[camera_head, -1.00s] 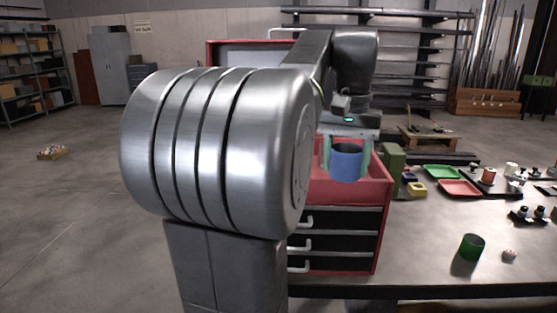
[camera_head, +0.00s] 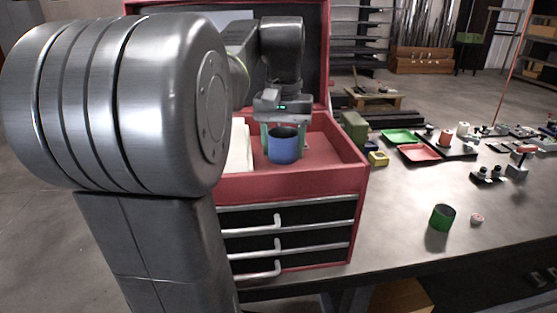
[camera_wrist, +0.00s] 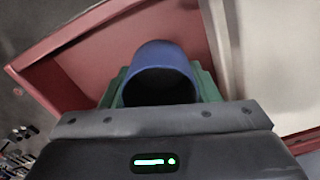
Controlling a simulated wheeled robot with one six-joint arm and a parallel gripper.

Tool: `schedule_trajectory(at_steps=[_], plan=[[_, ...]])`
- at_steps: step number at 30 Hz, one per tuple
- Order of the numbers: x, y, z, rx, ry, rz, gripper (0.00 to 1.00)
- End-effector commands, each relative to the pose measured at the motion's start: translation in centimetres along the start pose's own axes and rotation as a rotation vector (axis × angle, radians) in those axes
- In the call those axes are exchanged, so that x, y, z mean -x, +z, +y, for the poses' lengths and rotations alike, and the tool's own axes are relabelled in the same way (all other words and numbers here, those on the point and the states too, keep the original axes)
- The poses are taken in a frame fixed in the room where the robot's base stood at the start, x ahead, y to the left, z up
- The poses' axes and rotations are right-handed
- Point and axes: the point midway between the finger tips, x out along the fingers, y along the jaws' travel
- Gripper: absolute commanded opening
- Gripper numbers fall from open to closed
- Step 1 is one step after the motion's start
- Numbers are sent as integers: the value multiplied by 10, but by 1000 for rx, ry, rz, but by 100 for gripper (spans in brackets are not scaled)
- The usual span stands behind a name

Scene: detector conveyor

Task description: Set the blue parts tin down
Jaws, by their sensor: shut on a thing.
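The blue parts tin (camera_head: 284,148) is an open-topped blue cylinder, upright over the red top tray of the toolbox (camera_head: 290,188). My gripper (camera_head: 283,140) is shut on the tin, with a green-lined finger on each side of it. In the wrist view the tin (camera_wrist: 161,62) sits between the green fingers, its dark inside facing the camera and the red tray floor behind it. I cannot tell whether the tin's base touches the tray floor.
A pale folded item (camera_head: 239,147) lies in the tray left of the tin. The tray floor right of the tin is bare.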

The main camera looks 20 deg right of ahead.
Motion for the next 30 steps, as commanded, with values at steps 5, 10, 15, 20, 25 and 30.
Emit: schedule_trajectory(at_steps=[5, 10, 15, 20, 25, 30], plan=[[-27, 1, 0, 0, 0, -4, 31], [-40, 1, 0, 0, 0, -2, 31], [-40, 0, 0, 0, 0, -1, 31], [-43, 0, 0, 0, 0, -1, 31], [-43, 0, 0, 0, 0, -1, 77], [-43, 0, 0, 0, 0, -1, 77]])
